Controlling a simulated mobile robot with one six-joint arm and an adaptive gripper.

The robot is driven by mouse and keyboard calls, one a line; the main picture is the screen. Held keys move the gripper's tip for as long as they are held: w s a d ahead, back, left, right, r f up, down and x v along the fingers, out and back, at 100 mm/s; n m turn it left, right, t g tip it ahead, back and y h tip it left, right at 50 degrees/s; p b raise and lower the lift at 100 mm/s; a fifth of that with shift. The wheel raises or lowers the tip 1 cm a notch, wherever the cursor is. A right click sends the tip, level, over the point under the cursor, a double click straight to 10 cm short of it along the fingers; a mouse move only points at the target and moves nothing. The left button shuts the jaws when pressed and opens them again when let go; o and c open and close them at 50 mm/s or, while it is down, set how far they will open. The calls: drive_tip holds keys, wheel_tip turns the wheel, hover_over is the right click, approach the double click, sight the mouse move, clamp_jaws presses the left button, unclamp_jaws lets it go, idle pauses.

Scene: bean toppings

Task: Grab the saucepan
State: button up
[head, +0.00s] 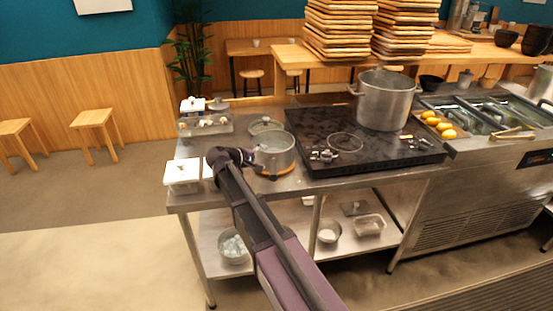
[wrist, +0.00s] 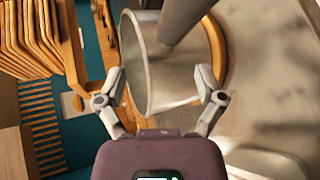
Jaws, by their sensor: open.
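The saucepan (head: 275,152) is a round metal pot standing on the counter, left of the black stove. In the wrist view its wall (wrist: 160,65) fills the space ahead of and between my fingers. A thick grey bar (wrist: 185,18) crosses in front of it at the top; I cannot tell for sure that it is the handle. My gripper (head: 238,157) is at the left side of the saucepan in the head view. In the wrist view my gripper (wrist: 161,75) is open, with a finger on each side and nothing clamped. Contact with the pot cannot be told.
A wooden ring or board (wrist: 217,55) shows beside the pot. A large stockpot (head: 386,102) stands on the stove (head: 350,150). A white lidded container (head: 182,176) sits left of my gripper. A lid (head: 266,125) lies behind the saucepan. Wooden trays (head: 340,30) are stacked behind.

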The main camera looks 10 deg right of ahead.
sight(274, 156)
drive_tip(key=shift+b+x, duration=0.6)
drive_tip(key=shift+x, duration=1.4)
drive_tip(key=shift+r, duration=0.1)
clamp_jaws()
